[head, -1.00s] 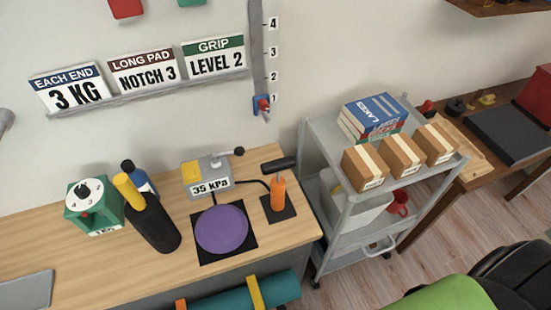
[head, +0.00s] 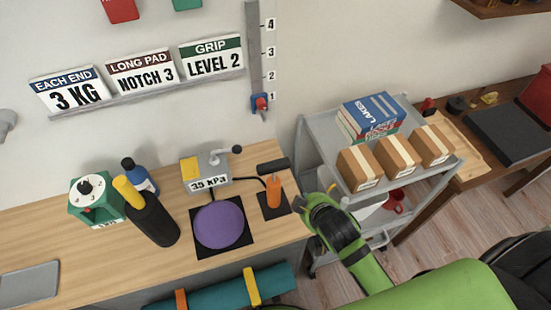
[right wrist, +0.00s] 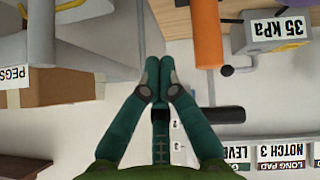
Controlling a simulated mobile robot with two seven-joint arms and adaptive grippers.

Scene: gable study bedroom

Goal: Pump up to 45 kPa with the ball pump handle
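The ball pump has an orange body (head: 274,190) and a black T-handle (head: 273,165), raised above the body. It stands upright on a black pad on the desk. The grey gauge box (head: 190,176) beside it reads 35 kPa. The purple ball (head: 220,225) sits left of the pump. My green right gripper (head: 302,203) is just right of the pump body, apart from the handle. In the right wrist view its fingers (right wrist: 159,62) are together and empty; the orange body (right wrist: 207,35) and black handle (right wrist: 222,114) are to their right. My left gripper is not in view.
A black cylinder (head: 155,222) with a yellow top and a green dial box (head: 97,200) stand on the left.

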